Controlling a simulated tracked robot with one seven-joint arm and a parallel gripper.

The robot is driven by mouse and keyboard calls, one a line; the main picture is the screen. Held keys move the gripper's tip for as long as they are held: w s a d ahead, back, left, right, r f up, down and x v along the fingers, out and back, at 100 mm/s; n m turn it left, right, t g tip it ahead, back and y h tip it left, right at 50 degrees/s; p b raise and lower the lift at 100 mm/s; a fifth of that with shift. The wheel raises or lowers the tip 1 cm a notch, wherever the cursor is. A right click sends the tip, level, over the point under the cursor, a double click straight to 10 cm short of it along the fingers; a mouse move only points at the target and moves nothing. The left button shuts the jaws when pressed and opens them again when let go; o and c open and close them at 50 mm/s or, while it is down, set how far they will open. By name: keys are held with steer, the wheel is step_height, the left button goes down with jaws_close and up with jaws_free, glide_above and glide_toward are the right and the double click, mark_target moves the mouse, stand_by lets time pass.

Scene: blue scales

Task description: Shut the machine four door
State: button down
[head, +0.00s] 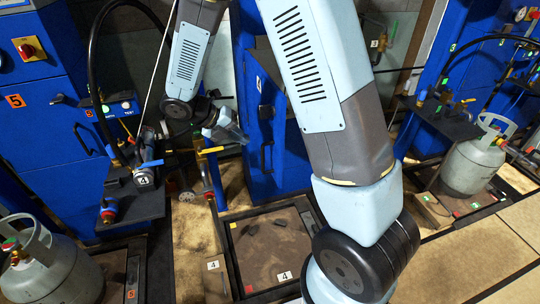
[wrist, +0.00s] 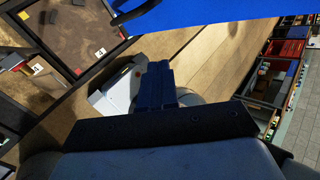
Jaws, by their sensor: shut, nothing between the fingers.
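Machine four is the blue cabinet (head: 288,150) in the middle of the head view, partly hidden behind my arm. Its blue door panel (head: 262,118) has a dark handle (head: 267,156) and a small 4 label near its top. How far the door stands open is hard to tell. My gripper (head: 226,130) is just left of the panel; contact cannot be told. In the wrist view my shut, empty fingers (wrist: 160,82) point up the picture, below a blue panel (wrist: 210,12) with a dark handle (wrist: 133,14).
A dark-framed platform (head: 262,245) with 4 tags lies on the floor below. Left of my gripper are a shelf with valves (head: 135,205), a black hose and machine five (head: 28,110). Gas cylinders stand at left (head: 50,270) and right (head: 472,165). Floor at lower right is clear.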

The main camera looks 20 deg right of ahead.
step_height(320, 180, down, 4)
steer(key=a+r+n, duration=0.1)
steer(key=a+n, duration=0.1)
steer(key=n, duration=0.1)
glide_toward(278, 159)
steer(key=shift+n+t+h, duration=0.3)
steer(key=shift+h, duration=0.1)
steer(key=d+f, duration=0.2)
steer(key=f, duration=0.2)
steer(key=shift+s+d+f, duration=0.1)
steer(key=shift+s+d, duration=0.2)
steer(key=shift+d, duration=0.6)
